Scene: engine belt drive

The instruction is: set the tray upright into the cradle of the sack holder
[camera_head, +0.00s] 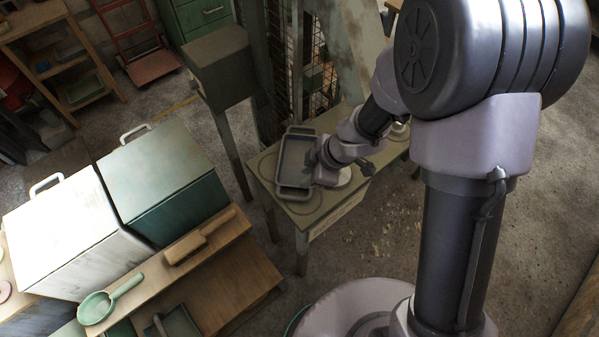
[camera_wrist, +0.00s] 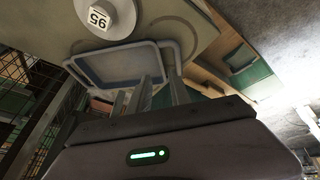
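The tray (camera_head: 296,160) is a dark grey, shallow tray with a looped handle at each short end. In the head view it is at the left part of a small greenish table, and I cannot tell whether it rests on the top or is slightly above it. My gripper (camera_head: 318,165) is at its right long side. In the wrist view the tray (camera_wrist: 120,66) shows a pale rim and blue-grey floor just beyond my fingers (camera_wrist: 158,88). The fingers stand apart near its rim; whether they grip it is unclear. I cannot make out the sack holder's cradle.
The small table (camera_head: 310,215) carries a pale round disc, marked 95 in the wrist view (camera_wrist: 99,18). A dark box on legs (camera_head: 218,68) and a wire-mesh frame stand behind. A green-lidded bin (camera_head: 155,170) and wooden bench are at left.

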